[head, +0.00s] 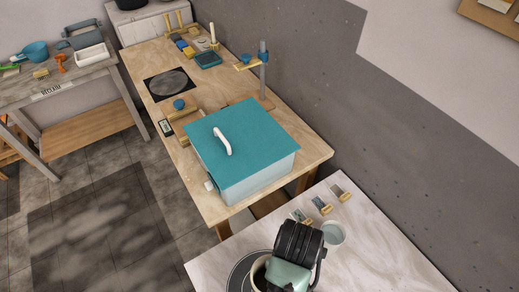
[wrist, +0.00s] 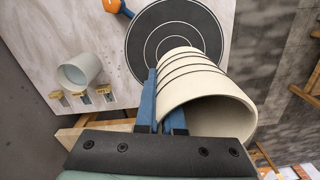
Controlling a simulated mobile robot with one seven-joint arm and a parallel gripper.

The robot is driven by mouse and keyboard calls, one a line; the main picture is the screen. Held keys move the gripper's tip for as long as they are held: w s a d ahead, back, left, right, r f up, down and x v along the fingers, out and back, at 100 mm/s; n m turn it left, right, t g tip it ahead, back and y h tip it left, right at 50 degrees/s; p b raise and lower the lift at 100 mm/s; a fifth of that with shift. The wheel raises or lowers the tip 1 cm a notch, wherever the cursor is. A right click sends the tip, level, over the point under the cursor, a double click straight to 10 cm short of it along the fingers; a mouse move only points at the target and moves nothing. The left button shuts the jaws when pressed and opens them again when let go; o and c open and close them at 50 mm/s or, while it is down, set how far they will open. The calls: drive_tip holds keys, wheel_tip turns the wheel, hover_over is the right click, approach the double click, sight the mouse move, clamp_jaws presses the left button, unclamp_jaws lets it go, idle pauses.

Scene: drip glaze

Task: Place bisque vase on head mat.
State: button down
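The bisque vase (wrist: 192,75) is cream with dark rings, its open mouth facing the wrist camera. My gripper (wrist: 160,98) has its two blue fingers on either side of the vase's left wall, one outside and one inside the mouth, closed on it. The head mat (wrist: 147,40) is a dark disc with pale concentric rings, behind the vase's far end. In the head view the mat (head: 237,273) shows at the bottom, and a bit of the vase (head: 258,273) shows beside my gripper, which hides the rest. Whether the vase's base touches the mat is hidden.
A pale cup (head: 333,233) and several small wooden-handled tools (head: 321,205) stand on the light table near the mat. An orange and blue tool (wrist: 117,7) lies by the mat's edge. A teal-lidded box (head: 245,145) stands on the wooden table beyond. The light table's right part is clear.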

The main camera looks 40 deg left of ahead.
drive_tip(key=shift+w+a, duration=0.2)
drive_tip(key=shift+a, duration=0.05)
wheel_tip(320, 180, down, 5)
drive_tip(key=shift+s+d+r+p, duration=0.1)
drive_tip(key=shift+s+d+p, duration=0.05)
drive_tip(key=shift+p, duration=0.2)
drive_tip(key=shift+f, duration=2.4)
drive_tip(key=shift+f, duration=0.1)
drive_tip(key=c, duration=1)
unclamp_jaws()
drive_tip(key=shift+c, duration=0.2)
